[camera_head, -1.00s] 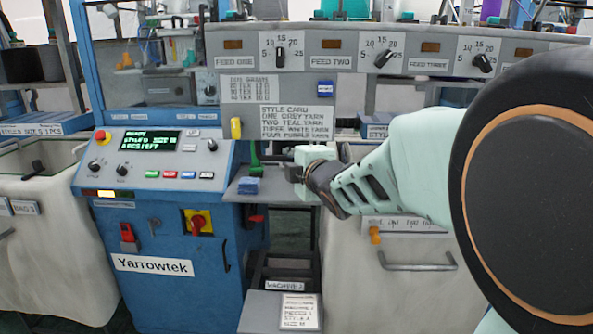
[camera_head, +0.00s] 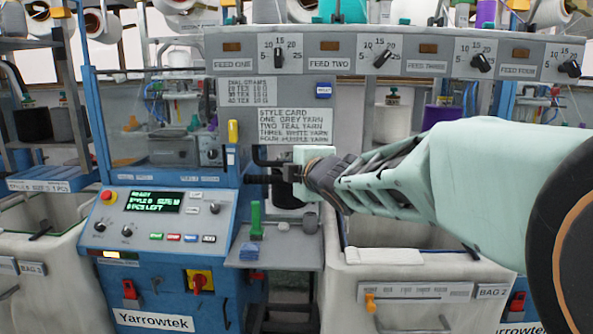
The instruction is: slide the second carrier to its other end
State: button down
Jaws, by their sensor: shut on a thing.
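My gripper (camera_head: 262,169) points left from the arm on the right, in front of the machine and just below the style card. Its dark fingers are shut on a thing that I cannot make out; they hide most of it. I cannot tell for sure which part is the second carrier. A yellow upright tab (camera_head: 233,131) shows left of the style card, above the fingertips and apart from them. A green upright piece (camera_head: 256,220) stands on the small grey shelf, below my gripper.
A blue block (camera_head: 249,252) and a grey knob (camera_head: 310,223) are on the grey shelf (camera_head: 285,256). The blue console (camera_head: 155,210) stands at left. The feed panel (camera_head: 400,53) with dials runs above the arm. A white bin (camera_head: 410,292) is below it.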

jog(key=shift+r+p, duration=0.95)
jog(key=shift+r, duration=1.15)
jog(key=c, duration=2.3)
grip_release()
jog(key=shift+o, duration=0.2)
jog(key=shift+f, duration=0.25)
jog(key=shift+r, duration=0.1)
